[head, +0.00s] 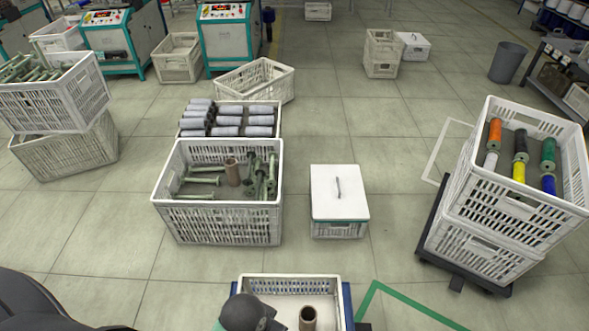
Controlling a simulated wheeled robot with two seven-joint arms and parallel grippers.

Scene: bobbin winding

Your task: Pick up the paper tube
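A brown paper tube (307,318) stands upright in the near white crate (290,277) at the bottom of the head view, cut off by the picture edge. Another brown tube (232,172) stands upright in the large white crate (218,222) left of centre, among several green bobbins (272,172). A dark rounded part reaches over the near crate, left of the near tube and apart from it in the picture; I cannot tell what it is. No gripper fingers show.
A crate of grey-white rolls (228,131) sits behind the large crate. A lidded white box (339,192) stands right of it. Stacked crates with coloured spools (519,171) stand on a dark trolley at right. Floor between the lidded box and trolley is clear.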

